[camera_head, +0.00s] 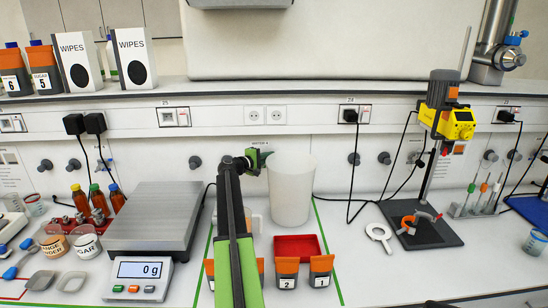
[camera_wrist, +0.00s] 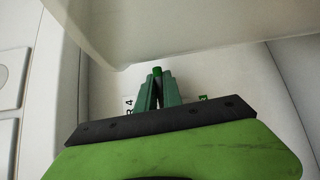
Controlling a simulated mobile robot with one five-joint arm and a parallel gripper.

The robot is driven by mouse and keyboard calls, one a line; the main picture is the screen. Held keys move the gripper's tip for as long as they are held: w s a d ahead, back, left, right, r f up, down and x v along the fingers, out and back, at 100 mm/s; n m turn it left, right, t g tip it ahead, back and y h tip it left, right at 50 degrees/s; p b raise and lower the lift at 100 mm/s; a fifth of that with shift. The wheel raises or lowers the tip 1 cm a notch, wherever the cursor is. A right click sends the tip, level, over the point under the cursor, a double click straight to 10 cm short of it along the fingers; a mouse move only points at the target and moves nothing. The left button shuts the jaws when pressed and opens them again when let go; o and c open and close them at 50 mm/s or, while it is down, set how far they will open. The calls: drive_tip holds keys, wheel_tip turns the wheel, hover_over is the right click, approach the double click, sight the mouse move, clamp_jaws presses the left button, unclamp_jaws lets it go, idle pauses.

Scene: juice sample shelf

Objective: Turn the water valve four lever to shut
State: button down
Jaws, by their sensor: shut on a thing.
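My gripper (camera_head: 257,158) reaches to the back wall at the label of water valve four, just left of a tall white container. In the wrist view the two green fingers of my gripper (camera_wrist: 158,84) are nearly together. A small bright green piece, the valve four lever (camera_wrist: 157,71), shows at their tips, and the gripper is shut on it. Most of the lever and the valve body are hidden by the fingers, so I cannot tell the lever's angle.
The white container (camera_head: 291,190) stands close to the right of my gripper. A red tray (camera_head: 297,248) and orange cartons (camera_head: 287,272) stand in front. A yellow stirrer (camera_head: 447,112) is at right.

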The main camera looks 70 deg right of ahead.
drive_tip(key=shift+r, duration=0.1)
drive_tip(key=c, duration=1.8)
unclamp_jaws()
drive_tip(key=shift+d, duration=0.1)
drive_tip(key=p+v, duration=0.2)
drive_tip(key=v, duration=1.5)
drive_tip(key=shift+a, duration=0.25)
